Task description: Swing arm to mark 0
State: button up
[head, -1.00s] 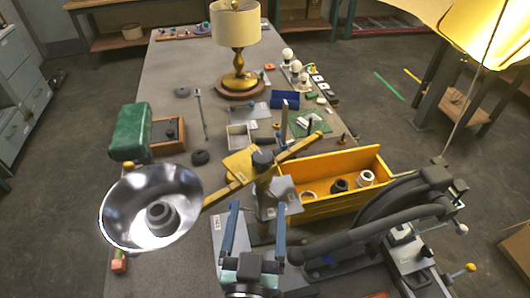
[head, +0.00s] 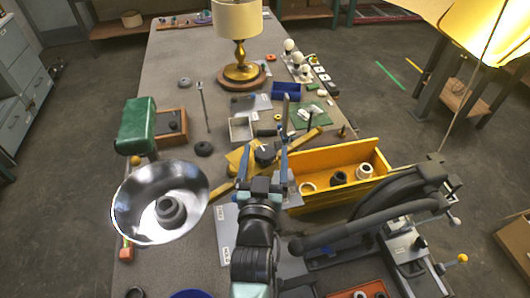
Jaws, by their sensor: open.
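The yellow swing arm (head: 303,139) lies diagonally across the bench, from lower left to upper right, with a dark round knob (head: 265,155) near its middle. My gripper (head: 265,128) is open, and its two blue-grey fingers stand to the left and right of the knob in the head view. I cannot tell whether either finger touches the knob or the arm. My gripper and wrist hide part of the swing arm and its base. I cannot read a mark 0 anywhere.
A yellow bin (head: 345,192) with several rings stands close on the right, beside a large grey curved-handled machine (head: 390,205). A shiny metal lamp bowl (head: 140,208) is at left. A green padded block (head: 136,125) and a brass lamp (head: 240,60) stand farther back.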

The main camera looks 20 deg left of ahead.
grip_shut()
dwell(0.5)
